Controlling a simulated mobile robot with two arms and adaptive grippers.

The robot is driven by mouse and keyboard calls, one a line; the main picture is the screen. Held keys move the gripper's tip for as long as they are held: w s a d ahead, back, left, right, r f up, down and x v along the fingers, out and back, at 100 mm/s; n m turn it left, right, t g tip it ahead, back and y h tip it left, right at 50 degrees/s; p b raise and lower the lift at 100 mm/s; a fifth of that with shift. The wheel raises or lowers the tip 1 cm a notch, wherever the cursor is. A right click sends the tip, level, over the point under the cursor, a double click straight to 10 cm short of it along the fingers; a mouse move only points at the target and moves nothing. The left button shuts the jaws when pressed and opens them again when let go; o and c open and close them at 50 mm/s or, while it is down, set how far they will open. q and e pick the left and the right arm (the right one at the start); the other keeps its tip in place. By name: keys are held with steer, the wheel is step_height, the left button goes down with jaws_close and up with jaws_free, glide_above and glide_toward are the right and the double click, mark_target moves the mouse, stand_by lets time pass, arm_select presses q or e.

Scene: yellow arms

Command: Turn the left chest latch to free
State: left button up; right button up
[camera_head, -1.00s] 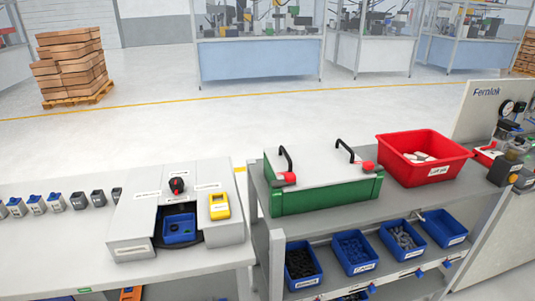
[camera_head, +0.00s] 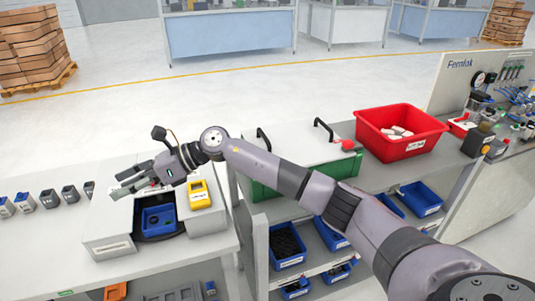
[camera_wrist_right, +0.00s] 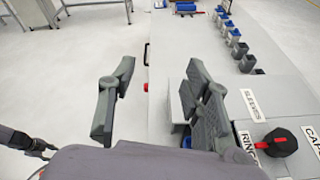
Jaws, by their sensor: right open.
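The chest (camera_head: 262,178) is green with a grey lid and two black handles, standing on the right bench. My right forearm crosses in front of it and hides its left latch in the head view. The chest's red right latch (camera_head: 347,145) shows at the lid's front edge. My right gripper (camera_head: 122,182) is left of the chest, above the grey box on the left bench, with its fingers pointing left. It is open and empty, its fingers apart in the right wrist view (camera_wrist_right: 158,105). A dark part at that view's left edge may be my left gripper; its fingers are unclear.
A black-and-red knob (camera_wrist_right: 280,142) shows in the wrist view. A red bin (camera_head: 402,132) stands right of the chest. Blue bins fill the lower shelf.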

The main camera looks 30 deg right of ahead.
steer(key=w+d+r+n+g+h, duration=0.15)
steer(key=d+h, duration=0.25)
steer(key=d, duration=0.5)
steer(key=d+r+n+h, duration=0.15)
steer(key=d+h, duration=0.25)
steer(key=d, duration=0.5)
steer(key=w+d+r+n+g+h, duration=0.1)
steer(key=d+r+h, duration=0.2)
steer(key=d, duration=0.5)
steer(key=s+d+r+m+g+h, duration=0.1)
steer(key=s+d+r+h, duration=0.35)
steer(key=d, duration=0.65)
steer(key=shift+y, duration=0.55)
step_height(320, 180, down, 16)
steer(key=p, duration=0.2)
steer(key=shift+w+a+p, duration=0.1)
steer(key=shift+p, duration=0.25)
arm_select(q)
steer(key=r, duration=0.2)
steer(key=shift+w+r, duration=0.35)
steer(key=shift+w, duration=0.05)
arm_select(e)
steer(key=shift+r, duration=0.1)
jaws_close()
